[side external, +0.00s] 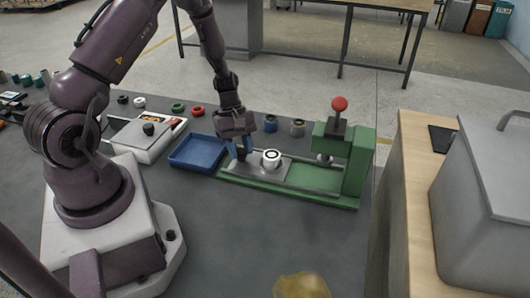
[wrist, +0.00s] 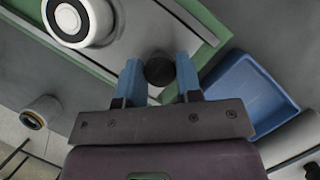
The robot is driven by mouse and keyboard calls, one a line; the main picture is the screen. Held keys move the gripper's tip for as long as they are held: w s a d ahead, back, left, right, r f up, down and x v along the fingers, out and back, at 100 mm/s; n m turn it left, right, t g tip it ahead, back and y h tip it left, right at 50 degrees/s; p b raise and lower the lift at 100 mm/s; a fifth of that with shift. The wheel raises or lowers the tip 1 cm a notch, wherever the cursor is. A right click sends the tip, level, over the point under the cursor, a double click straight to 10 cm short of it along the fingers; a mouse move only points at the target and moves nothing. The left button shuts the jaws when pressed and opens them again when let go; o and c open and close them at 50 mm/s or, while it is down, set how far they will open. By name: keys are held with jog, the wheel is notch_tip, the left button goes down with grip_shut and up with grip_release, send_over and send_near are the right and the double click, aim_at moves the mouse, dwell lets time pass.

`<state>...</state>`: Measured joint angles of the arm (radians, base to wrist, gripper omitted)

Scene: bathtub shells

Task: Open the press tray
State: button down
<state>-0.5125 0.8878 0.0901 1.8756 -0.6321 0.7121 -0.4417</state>
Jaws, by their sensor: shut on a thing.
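The green press (side external: 357,160) stands on the table with a red-knobbed lever (side external: 340,104) on top. Its grey sliding tray (side external: 270,174) lies on the green base, at the left end and clear of the press head. A white ring-shaped part (side external: 271,158) sits on the tray and also shows in the wrist view (wrist: 80,20). My gripper (side external: 241,154) is at the tray's left end, pointing down. In the wrist view its blue fingers (wrist: 159,80) are shut on a dark round knob (wrist: 160,69), the tray's handle.
A blue bin (side external: 198,153) is close to the left of the press, beside my gripper. A white box with a black knob (side external: 145,137) stands farther left. Blue and grey cylindrical parts (side external: 270,123) stand behind the press.

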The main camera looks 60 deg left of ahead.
jog(key=shift+s+a, duration=0.4)
jog(key=shift+a, duration=0.1)
jog(key=c, duration=0.8)
grip_release()
jog(key=shift+d, duration=0.1)
jog(key=v, duration=1.3)
jog(key=s+d+r+m+t+y, duration=0.1)
jog(key=s+d+r+m+t, duration=0.1)
jog(key=s+d+r+m, duration=0.2)
jog(key=s+d+r+m+t+y, duration=0.1)
jog(key=s+d+r+m+y, duration=0.1)
jog(key=d+r+m, duration=0.6)
jog(key=s+d+r+m+t+y, duration=0.1)
jog(key=s+d+r+m+t, duration=0.1)
jog(key=s+d+r+m, duration=0.3)
jog(key=shift+s+d+r+m+t+y, duration=0.15)
jog(key=shift+s+d+r+m, duration=0.1)
jog(key=shift+d+r, duration=0.6)
jog(key=shift+s+d+r+m+t+y, duration=0.2)
jog(key=shift+d+r, duration=0.35)
jog(key=shift+d, duration=0.5)
